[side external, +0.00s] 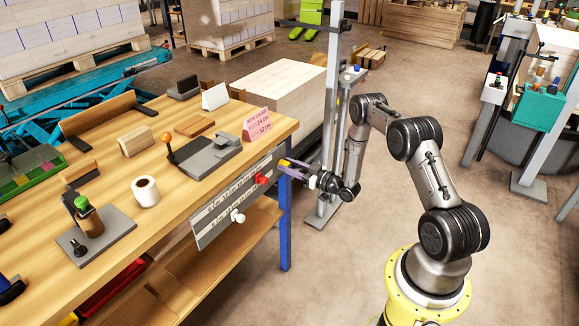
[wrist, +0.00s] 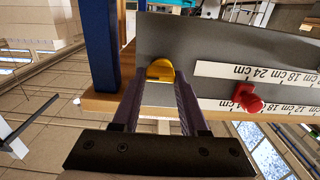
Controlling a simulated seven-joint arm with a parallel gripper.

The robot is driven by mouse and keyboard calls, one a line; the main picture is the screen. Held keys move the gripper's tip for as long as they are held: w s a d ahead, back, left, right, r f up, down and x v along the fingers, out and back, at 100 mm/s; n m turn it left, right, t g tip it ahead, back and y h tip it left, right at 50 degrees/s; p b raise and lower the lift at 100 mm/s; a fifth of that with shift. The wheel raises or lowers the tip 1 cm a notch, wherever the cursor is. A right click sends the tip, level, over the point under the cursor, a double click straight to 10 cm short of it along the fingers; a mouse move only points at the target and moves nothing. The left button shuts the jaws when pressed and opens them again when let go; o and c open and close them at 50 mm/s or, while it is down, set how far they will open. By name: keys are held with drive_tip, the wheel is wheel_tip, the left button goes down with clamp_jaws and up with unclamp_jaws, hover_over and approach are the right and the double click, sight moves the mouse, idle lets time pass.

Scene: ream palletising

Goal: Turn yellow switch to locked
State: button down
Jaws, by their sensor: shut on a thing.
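The yellow switch (wrist: 160,70) is a rounded yellow knob on the grey panel (wrist: 210,45), seen in the wrist view between my fingertips. In the side external view only a small yellow patch (side external: 284,162) shows at the fingertips, by the right end of the panel (side external: 208,228) on the bench front. My gripper (side external: 287,167) reaches it from the right, its purple fingers shut on the switch; the fingers (wrist: 160,82) also show in the wrist view. The fingers hide the switch's sides. I cannot read any locked marking.
A red knob (side external: 262,178) and a white knob (side external: 237,216) sit on the panel's scale strips, left of my gripper. A blue table leg (side external: 285,225) stands just below it. A grey post (side external: 333,100) rises close behind my wrist. Floor around my base is clear.

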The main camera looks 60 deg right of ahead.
drive_tip(key=shift+n, duration=0.3)
drive_tip(key=n, duration=0.3)
drive_tip(key=shift+a+n, duration=0.15)
drive_tip(key=shift+n, duration=0.15)
drive_tip(key=shift+a+f+n, duration=0.1)
drive_tip(key=shift+n, duration=3.3)
drive_tip(key=shift+a+f+n, duration=0.1)
drive_tip(key=shift+n, duration=3.3)
drive_tip(key=shift+c, duration=2.2)
unclamp_jaws()
drive_tip(key=shift+s, duration=0.15)
